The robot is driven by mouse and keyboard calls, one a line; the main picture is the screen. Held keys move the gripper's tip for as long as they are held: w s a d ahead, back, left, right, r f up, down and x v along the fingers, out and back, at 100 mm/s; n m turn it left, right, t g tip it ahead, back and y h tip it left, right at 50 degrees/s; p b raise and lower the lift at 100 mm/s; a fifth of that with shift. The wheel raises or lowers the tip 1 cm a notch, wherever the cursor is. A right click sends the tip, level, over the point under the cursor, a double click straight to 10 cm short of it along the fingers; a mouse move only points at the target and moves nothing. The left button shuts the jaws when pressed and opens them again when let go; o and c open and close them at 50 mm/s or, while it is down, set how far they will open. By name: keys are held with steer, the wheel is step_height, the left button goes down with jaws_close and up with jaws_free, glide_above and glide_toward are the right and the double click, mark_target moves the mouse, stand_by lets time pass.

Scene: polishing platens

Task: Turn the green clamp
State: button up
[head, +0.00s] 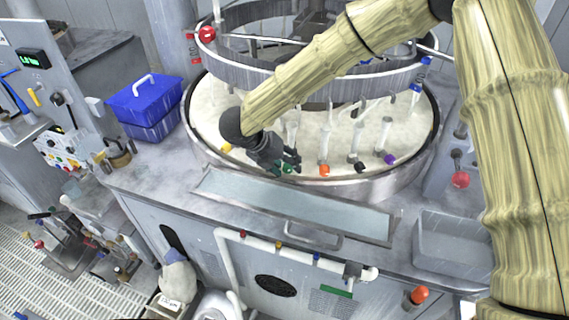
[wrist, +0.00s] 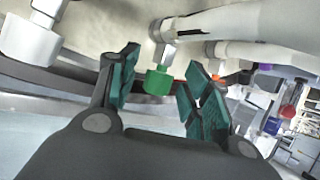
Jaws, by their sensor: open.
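The green clamp (wrist: 159,82) is a small green knob at the end of a pale tube. In the wrist view it sits between the two teal finger pads of my gripper (wrist: 158,88), apart from both, with clear gaps on each side. My gripper is open. In the head view my gripper (head: 281,164) is at the front rim of the round white platen, and the green clamp (head: 287,168) is mostly hidden by the fingers.
An orange clamp (head: 324,170) and a purple clamp (head: 390,159) stand to the right along the rim; a yellow clamp (head: 227,147) is to the left. A metal ring (head: 300,88) hangs above the platen. A blue bin (head: 146,102) stands at left.

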steer(key=shift+r, duration=0.1)
steer(key=v, duration=1.2)
